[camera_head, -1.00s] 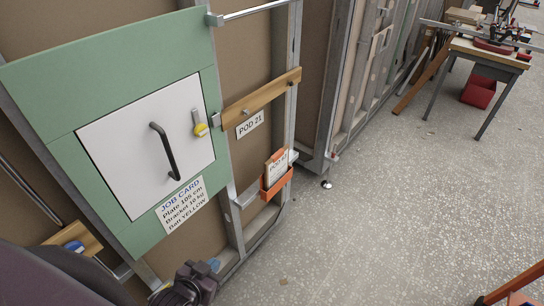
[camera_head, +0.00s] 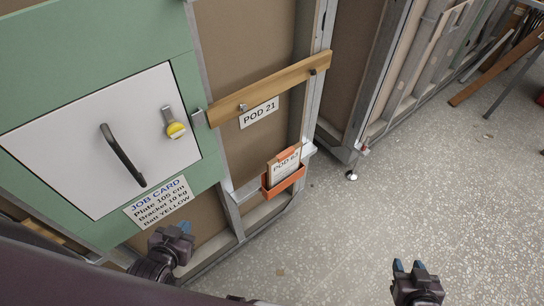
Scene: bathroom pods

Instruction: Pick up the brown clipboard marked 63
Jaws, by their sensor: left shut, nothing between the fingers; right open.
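The brown clipboard (camera_head: 285,166) stands tilted in an orange holder (camera_head: 285,187) low on the pod frame, right of the green panel. Its white sheet reads POD and a number that looks like 63; its lower part is hidden by the holder. My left gripper (camera_head: 184,230) is shut and empty, below the job card and to the left of the clipboard. My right gripper (camera_head: 409,266) is open and empty over the floor, to the right of and nearer than the clipboard. Neither gripper touches it.
A wooden rail (camera_head: 270,90) with hooks and a POD 21 label (camera_head: 259,112) runs above the holder.

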